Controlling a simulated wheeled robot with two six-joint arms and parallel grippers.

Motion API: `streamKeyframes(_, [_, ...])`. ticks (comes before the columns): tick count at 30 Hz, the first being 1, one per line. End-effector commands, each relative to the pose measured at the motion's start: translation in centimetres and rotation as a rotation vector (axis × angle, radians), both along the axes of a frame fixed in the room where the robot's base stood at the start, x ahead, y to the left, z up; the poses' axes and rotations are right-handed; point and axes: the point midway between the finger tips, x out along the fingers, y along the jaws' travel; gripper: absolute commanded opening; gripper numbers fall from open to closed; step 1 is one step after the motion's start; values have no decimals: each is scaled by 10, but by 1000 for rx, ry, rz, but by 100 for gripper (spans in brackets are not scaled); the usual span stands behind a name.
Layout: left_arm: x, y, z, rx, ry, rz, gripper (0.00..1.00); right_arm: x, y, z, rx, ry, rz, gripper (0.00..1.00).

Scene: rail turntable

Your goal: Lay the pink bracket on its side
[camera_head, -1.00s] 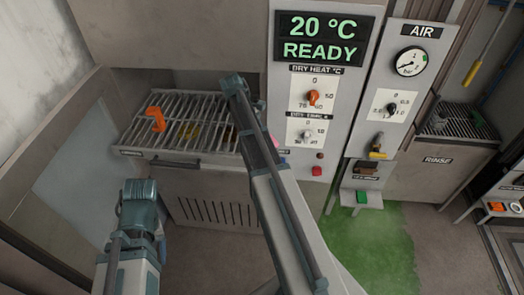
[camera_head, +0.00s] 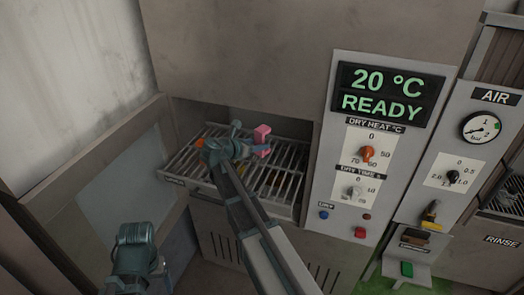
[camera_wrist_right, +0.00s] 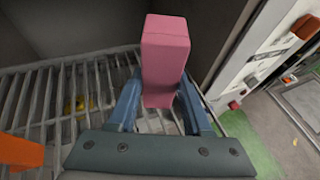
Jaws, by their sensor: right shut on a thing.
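The pink bracket (camera_head: 262,136) is in my right gripper (camera_head: 257,150), over the right part of the rack in the head view. In the right wrist view, the bracket (camera_wrist_right: 165,55) shows as a pink block between the two blue fingers of the gripper (camera_wrist_right: 160,98), which are shut on it. Its long face points up toward the camera. Its lower end is near the rack bars; I cannot tell whether it touches them.
The slatted rack (camera_head: 290,190) juts from an open oven-like chamber. An orange bracket (camera_wrist_right: 20,152) stands left of my right gripper. Something yellow (camera_wrist_right: 78,104) shows below the bars. A control panel (camera_head: 340,190) is close on the right; an open door (camera_head: 110,170) is on the left.

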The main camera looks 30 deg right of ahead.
Motion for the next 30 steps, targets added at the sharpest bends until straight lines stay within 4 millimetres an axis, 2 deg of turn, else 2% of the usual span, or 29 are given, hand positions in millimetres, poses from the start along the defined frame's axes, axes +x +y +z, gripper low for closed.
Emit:
streamKeyframes(11, [0,0,-12,0,0,-1,80,0,0,-12,0,-1,-1,0])
streamKeyframes(30, [0,0,-81,3,0,-13,80,0,0,-81,0,-1,-3,0])
